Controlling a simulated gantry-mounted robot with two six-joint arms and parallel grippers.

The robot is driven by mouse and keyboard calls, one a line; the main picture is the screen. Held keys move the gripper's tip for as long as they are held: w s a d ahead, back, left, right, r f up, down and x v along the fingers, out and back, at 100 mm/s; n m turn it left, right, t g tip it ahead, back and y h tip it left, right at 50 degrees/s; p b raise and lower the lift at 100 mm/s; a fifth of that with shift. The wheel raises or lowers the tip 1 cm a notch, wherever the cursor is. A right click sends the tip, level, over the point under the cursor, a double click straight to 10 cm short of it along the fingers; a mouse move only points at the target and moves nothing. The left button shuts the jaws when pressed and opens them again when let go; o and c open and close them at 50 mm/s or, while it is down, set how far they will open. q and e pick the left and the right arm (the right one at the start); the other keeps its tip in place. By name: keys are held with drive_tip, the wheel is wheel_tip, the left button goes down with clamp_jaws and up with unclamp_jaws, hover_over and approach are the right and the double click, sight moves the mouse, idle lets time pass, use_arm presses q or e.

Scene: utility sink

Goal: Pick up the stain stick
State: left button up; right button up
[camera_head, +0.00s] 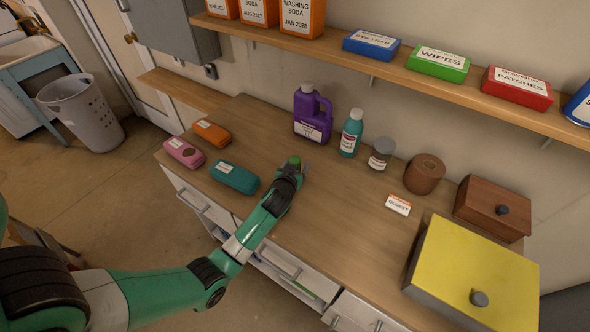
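My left gripper (297,168) is over the wooden counter, in front of the purple jug. A small green-topped thing (294,160) shows right at its fingertips. It may be the stain stick, but most of it is hidden by the gripper and no label is readable. I cannot tell whether the fingers are closed on it or only beside it. My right gripper is not in view.
Behind the gripper stand the purple jug (312,115), a teal bottle (351,133) and a grey-lidded jar (381,153). Three soft cases, one of them teal (235,177), lie left. A yellow-topped box (474,281) fills the right. The counter's middle (335,215) is clear.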

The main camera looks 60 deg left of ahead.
use_arm(q)
clamp_jaws()
